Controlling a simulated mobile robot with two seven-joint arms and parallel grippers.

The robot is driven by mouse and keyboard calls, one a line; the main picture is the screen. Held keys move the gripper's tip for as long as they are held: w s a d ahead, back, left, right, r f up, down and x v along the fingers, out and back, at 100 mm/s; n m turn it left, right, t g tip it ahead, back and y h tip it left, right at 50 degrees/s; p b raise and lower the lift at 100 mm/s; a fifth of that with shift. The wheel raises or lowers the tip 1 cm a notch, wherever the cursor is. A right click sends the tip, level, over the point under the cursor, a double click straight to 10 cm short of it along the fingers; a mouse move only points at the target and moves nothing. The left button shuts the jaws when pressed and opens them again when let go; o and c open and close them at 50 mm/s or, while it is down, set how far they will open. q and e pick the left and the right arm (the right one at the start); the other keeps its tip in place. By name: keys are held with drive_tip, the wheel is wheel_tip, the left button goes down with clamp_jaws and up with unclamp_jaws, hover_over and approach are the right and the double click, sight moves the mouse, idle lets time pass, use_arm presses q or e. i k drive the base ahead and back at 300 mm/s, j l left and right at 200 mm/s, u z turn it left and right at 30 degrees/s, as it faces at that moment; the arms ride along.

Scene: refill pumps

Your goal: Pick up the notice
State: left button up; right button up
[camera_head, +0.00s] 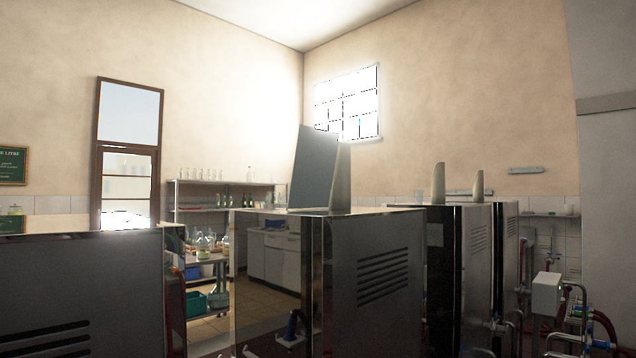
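I cannot tell for sure which thing is the notice. A blank grey flat panel (313,168) stands tilted on top of the middle metal cabinet, against a pale upright post (340,178). A green sign with pale writing (13,166) hangs on the wall at the far left, cut off by the picture edge. Neither of my grippers shows in the head view.
Metal cabinets stand close by: a left one (80,290), the middle one (375,270) and others at right (475,270). Pipes and a pale box (547,293) are at lower right. A shelf with bottles (215,208) stands behind. Tiled floor shows between the left and middle cabinets.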

sight(317, 150)
drive_tip(key=i+l+u, duration=0.3)
drive_tip(key=i+l, duration=0.45)
drive_tip(key=i, duration=0.05)
